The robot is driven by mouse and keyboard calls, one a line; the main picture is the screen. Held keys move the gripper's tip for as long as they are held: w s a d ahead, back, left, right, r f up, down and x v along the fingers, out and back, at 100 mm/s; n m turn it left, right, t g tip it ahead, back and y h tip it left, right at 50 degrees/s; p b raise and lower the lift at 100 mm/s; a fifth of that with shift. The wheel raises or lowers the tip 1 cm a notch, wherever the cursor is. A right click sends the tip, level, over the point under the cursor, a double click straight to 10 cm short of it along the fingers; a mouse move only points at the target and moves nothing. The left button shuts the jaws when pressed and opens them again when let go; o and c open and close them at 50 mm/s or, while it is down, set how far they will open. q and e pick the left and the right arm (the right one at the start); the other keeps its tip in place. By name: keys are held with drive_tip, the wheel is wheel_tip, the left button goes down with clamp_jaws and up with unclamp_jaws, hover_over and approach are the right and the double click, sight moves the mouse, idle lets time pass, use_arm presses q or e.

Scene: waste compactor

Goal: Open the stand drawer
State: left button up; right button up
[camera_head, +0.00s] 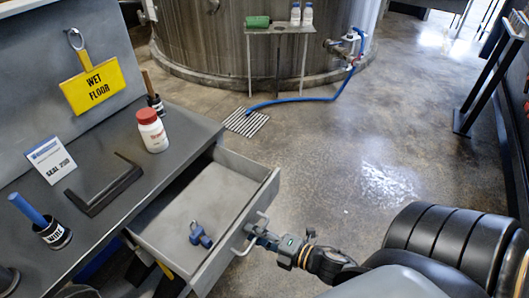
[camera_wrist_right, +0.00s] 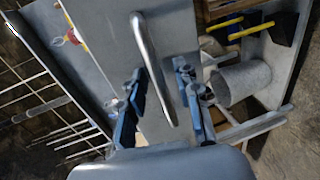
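The stand drawer (camera_head: 205,195) is pulled out from the grey stand, its inside showing. A small blue object with a ring (camera_head: 200,236) lies in it. The drawer's metal handle (camera_head: 243,240) is on its front face. My right gripper (camera_head: 262,232) is at that handle. In the right wrist view the handle (camera_wrist_right: 150,50) runs between the two blue fingers of my right gripper (camera_wrist_right: 161,95). The fingers are apart, with a gap visible beside the handle; whether one finger touches it I cannot tell. My left gripper is not in view.
On the stand top are a white bottle with a red cap (camera_head: 152,130), a black bracket (camera_head: 104,184), a seal sign (camera_head: 50,160) and a blue-handled tool in a holder (camera_head: 48,228). A yellow wet floor sign (camera_head: 93,84) hangs behind.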

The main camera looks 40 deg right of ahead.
drive_tip(key=v, duration=1.2)
idle(0.3)
